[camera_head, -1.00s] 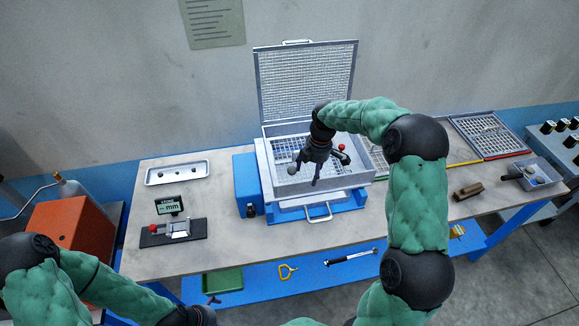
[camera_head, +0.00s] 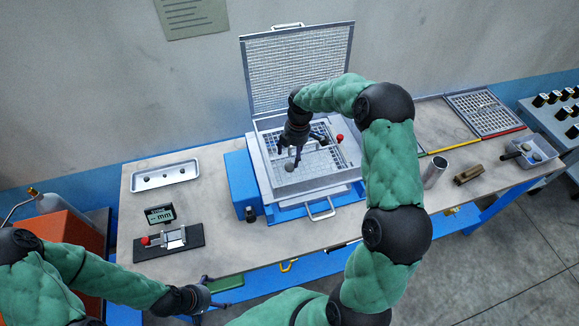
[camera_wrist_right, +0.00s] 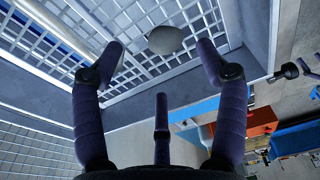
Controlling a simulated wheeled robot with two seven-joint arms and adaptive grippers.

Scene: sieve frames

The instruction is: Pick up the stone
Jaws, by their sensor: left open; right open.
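The stone (camera_wrist_right: 165,40) is a smooth grey oval on the white mesh in the right wrist view. It lies ahead of my right gripper (camera_wrist_right: 161,60), between the lines of the two spread outer fingers, and no finger clearly touches it. In the head view my right gripper (camera_head: 292,157) is open and points down inside the sieve box (camera_head: 318,187); its fingers and wrist make the stone hard to make out there. My left gripper (camera_head: 217,292) is open and empty, low at the table's front edge.
The raised mesh lid (camera_head: 297,70) stands behind the box. A red knob (camera_head: 340,138) is at its right. A tray with dark pieces (camera_head: 165,174), a caliper stand (camera_head: 168,242), a metal cup (camera_head: 435,172) and a small bin (camera_head: 530,155) stand on the table (camera_head: 240,245).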

